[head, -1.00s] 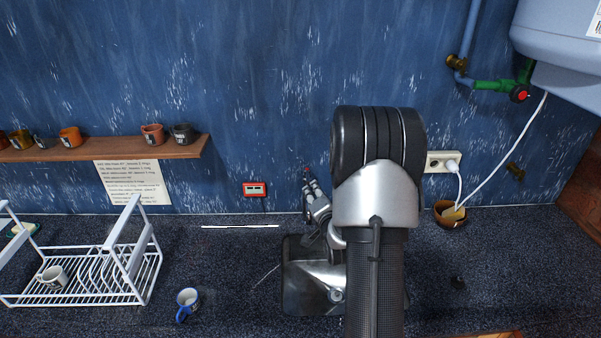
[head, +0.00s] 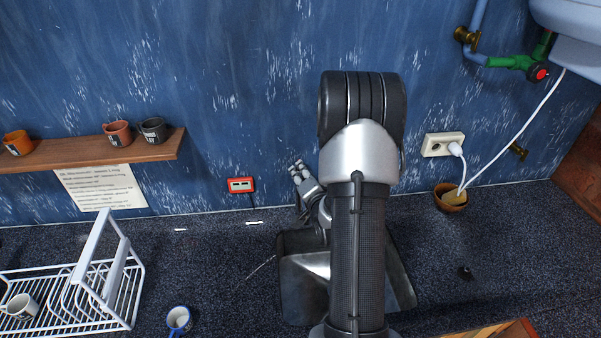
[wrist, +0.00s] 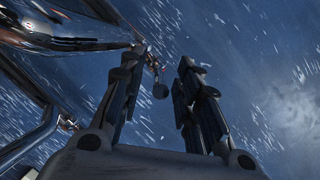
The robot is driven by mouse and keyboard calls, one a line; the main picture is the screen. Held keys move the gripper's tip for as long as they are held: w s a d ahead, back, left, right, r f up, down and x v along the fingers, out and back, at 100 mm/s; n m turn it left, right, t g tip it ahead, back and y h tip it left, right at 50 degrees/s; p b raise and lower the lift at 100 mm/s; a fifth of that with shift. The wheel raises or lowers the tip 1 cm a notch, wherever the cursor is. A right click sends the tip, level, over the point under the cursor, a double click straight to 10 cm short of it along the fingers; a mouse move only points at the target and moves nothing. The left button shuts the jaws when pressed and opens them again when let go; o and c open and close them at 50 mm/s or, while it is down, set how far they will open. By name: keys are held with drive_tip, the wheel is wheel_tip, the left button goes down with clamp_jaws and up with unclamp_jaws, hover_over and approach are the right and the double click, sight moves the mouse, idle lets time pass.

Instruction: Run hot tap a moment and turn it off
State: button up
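The tap shows in the wrist view as shiny chrome pipes (wrist: 68,40) along the left side. A small dark round-ended part (wrist: 160,90) shows between my fingers; I cannot tell whether it is the hot handle or whether a finger touches it. My gripper (head: 297,168) is in front of the blue wall above the back of the sink. In the wrist view its two fingers (wrist: 164,58) stand apart with a clear gap and grip nothing. In the head view my arm hides the tap and part of the metal sink (head: 303,292). No running water is visible.
A shelf with cups (head: 95,157) is on the wall. A red-framed device (head: 241,185) is left of my gripper. A socket (head: 442,144) and a bowl (head: 451,198) are right.

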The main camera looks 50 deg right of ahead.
drive_tip(key=shift+s, duration=0.1)
drive_tip(key=shift+c, duration=0.5)
clamp_jaws()
